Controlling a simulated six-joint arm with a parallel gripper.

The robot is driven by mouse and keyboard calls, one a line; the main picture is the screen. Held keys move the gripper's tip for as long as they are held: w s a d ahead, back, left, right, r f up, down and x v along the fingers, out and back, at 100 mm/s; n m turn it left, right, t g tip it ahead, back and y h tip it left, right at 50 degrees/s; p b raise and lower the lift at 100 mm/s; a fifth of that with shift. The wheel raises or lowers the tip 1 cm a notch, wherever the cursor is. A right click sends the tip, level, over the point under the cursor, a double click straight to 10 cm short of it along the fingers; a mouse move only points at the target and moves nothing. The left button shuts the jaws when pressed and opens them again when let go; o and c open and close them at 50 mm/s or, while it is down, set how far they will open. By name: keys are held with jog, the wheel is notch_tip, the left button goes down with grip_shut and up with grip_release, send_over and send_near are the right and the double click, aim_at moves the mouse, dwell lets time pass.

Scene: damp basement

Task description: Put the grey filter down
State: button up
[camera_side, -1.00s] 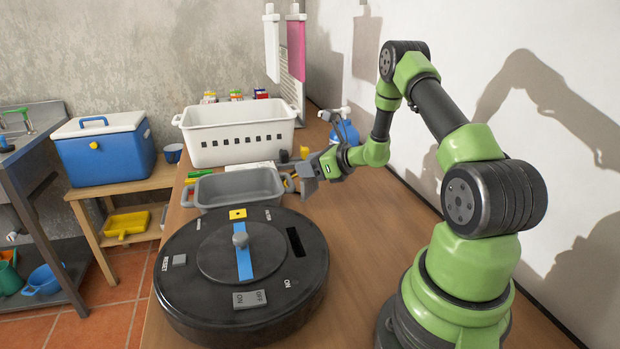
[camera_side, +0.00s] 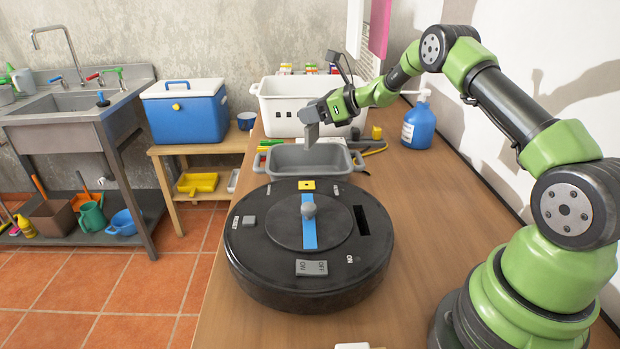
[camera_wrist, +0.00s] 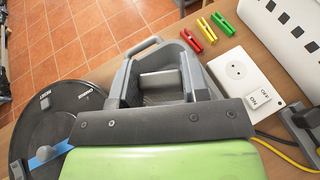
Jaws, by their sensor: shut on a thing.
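My gripper (camera_side: 311,128) is above the grey tub (camera_side: 300,169), near its far side. It is shut on the grey filter (camera_wrist: 160,82), which shows between the two jaws in the wrist view. In the side view the filter is hard to tell apart from the grey jaws. The held piece is clear of the tub's rim. The tub has a handle at each end, and one handle shows beyond the jaws in the wrist view (camera_wrist: 140,46). The black round robot vacuum (camera_side: 262,262), with a blue strip and a grey knob, lies in front of the tub.
A white basket (camera_side: 282,118) stands behind the tub. A white switch box (camera_wrist: 240,72) and several coloured clips (camera_wrist: 210,30) lie beside the tub. The wooden tabletop (camera_side: 425,215) is clear to the right of the vacuum.

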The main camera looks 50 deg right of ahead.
aim_at(314, 130)
jog(key=f, duration=0.5)
jog(key=shift+w+a, duration=0.3)
jog(key=shift+f, duration=2.45)
jog(key=o, duration=1)
jog(key=shift+f, duration=0.15)
jog(key=shift+r, duration=0.2)
jog(key=v, duration=1.2)
